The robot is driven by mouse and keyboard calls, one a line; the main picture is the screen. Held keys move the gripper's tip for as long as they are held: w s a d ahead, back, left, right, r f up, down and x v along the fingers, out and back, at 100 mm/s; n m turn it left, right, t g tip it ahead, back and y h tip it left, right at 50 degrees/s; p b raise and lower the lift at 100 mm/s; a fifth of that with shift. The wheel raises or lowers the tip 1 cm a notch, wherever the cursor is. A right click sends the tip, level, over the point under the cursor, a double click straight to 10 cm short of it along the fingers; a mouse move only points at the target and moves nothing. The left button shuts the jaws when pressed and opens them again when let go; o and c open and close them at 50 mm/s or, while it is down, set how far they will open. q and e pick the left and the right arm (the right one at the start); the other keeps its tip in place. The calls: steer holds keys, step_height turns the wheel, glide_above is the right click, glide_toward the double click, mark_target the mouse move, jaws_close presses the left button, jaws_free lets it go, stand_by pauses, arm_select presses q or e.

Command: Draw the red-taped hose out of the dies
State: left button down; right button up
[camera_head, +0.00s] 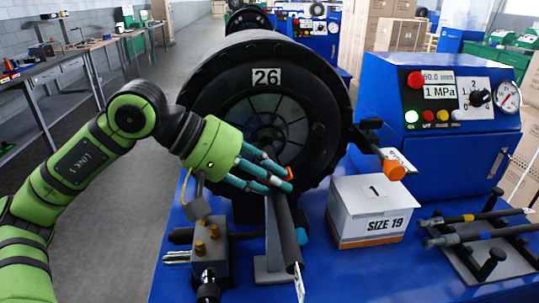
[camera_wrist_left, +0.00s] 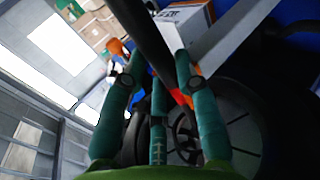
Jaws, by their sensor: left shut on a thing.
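The crimper head (camera_head: 262,82), a black ring marked 26, stands at the centre of the head view with its dies (camera_head: 290,108) around a dark opening. The dark hose (camera_head: 287,225) slopes from in front of the dies toward me. My left gripper (camera_head: 288,180) is shut on this hose close to the die face, and a red-orange patch shows at its fingertips. In the left wrist view the hose (camera_wrist_left: 150,45) runs between the fingers (camera_wrist_left: 170,80), with red at the grip. The fingers hide whether its end is inside the dies. My right gripper is not in view.
A grey support (camera_head: 270,262) stands under the hose. A white SIZE 19 box (camera_head: 372,210) and a rack (camera_head: 490,262) with hoses are at the right. A blue control cabinet (camera_head: 437,145) stands behind them. Fittings on a block (camera_head: 212,246) are at the left.

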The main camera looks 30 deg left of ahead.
mark_target(277, 219)
arm_select(q)
steer(key=shift+r, duration=0.1)
stand_by(0.4)
steer(key=shift+r, duration=0.1)
steer(key=shift+r+p, duration=0.35)
steer(key=shift+s+d+b, duration=0.35)
steer(key=shift+s+d, duration=0.4)
steer(key=shift+s, duration=0.2)
steer(key=shift+s+d, duration=0.75)
steer(key=shift+s, duration=0.2)
steer(key=shift+s+d, duration=0.8)
steer(key=shift+s, duration=0.3)
steer(key=shift+r+p, duration=3.05)
steer(key=shift+r, duration=0.5)
